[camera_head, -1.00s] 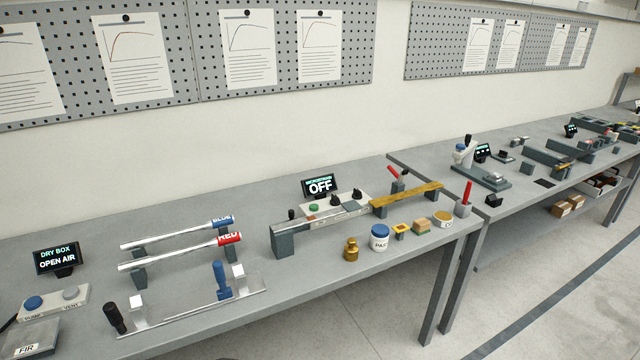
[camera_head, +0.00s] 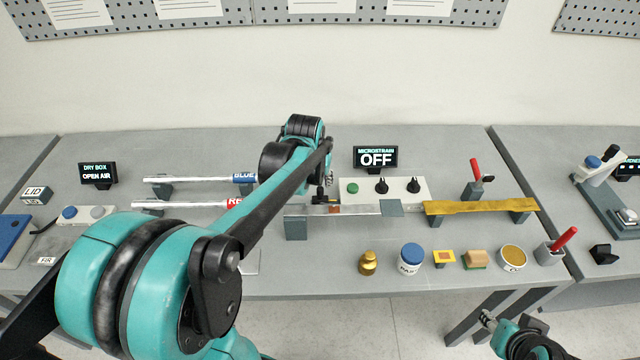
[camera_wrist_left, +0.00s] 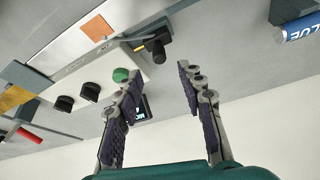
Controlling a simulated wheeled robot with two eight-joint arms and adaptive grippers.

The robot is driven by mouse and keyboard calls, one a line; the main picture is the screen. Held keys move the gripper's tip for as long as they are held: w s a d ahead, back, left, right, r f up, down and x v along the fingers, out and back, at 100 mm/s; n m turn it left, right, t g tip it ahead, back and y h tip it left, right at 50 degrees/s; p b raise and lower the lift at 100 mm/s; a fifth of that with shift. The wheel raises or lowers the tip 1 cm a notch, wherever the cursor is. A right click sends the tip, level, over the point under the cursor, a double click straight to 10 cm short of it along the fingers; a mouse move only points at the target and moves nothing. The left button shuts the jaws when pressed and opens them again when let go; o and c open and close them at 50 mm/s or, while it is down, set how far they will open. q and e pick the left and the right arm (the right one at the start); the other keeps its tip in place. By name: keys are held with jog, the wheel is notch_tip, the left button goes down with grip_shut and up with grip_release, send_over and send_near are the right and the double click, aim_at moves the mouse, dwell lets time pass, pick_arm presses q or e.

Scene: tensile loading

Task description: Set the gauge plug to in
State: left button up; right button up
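The black gauge plug (camera_wrist_left: 155,46) lies at the left end of the microstrain box, beside its green button (camera_wrist_left: 120,75). In the head view the plug (camera_head: 320,194) is just below my left gripper (camera_head: 329,178). In the wrist view my left gripper (camera_wrist_left: 158,74) is open, with its fingers apart and nothing between them; the plug is just beyond the fingertips. I cannot tell whether the plug touches its socket. The microstrain display (camera_head: 376,157) reads OFF. Part of my right arm shows at the bottom right; its gripper (camera_head: 488,318) is too small and cut off to judge.
The box (camera_head: 411,186) has two black knobs. A metal bar (camera_head: 365,210) and a brass strip (camera_head: 480,206) lie in front of it. Two silver rods (camera_head: 190,180) lie to the left. A brass weight (camera_head: 368,263) and a blue-lidded jar (camera_head: 411,257) stand near the front edge.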

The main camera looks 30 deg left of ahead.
aim_at(320, 189)
pick_arm(q)
jog(key=b+x, duration=0.2)
jog(key=x, duration=0.5)
jog(key=shift+r, duration=0.1)
grip_shut()
